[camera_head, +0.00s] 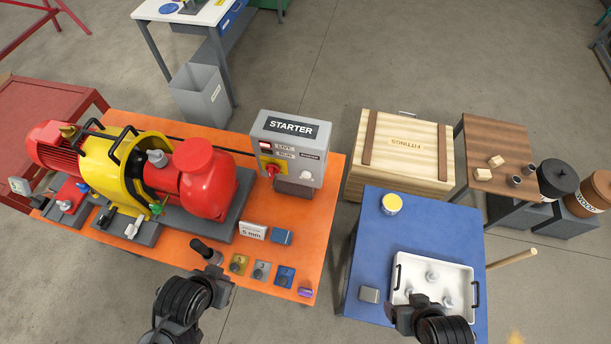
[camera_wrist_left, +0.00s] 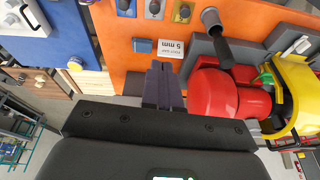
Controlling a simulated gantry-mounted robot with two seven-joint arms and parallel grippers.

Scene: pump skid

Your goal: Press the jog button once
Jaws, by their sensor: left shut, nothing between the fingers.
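The grey starter box (camera_head: 291,150) stands at the back right of the orange table. Its front has lamps marked LIVE and RUN, a red knob on yellow (camera_head: 271,170) and a small dark label at the right. I cannot pick out the jog button; a grey block (camera_head: 295,187) covers the lower front. My left gripper (camera_wrist_left: 161,70) is shut and empty in the left wrist view, its tips in line with the 5 mm sign (camera_wrist_left: 172,49). Its fingers are not clear in the head view. My right gripper (camera_head: 413,306) is over the white tray; its fingers cannot be made out.
The red and yellow pump (camera_head: 150,170) fills the table's left. The sign, a blue block (camera_head: 281,237) and several small plates (camera_head: 261,270) lie in front of the starter. A dark cylinder (camera_wrist_left: 214,25) shows in the left wrist view. The blue table (camera_head: 365,255) bears the tray (camera_head: 401,272).

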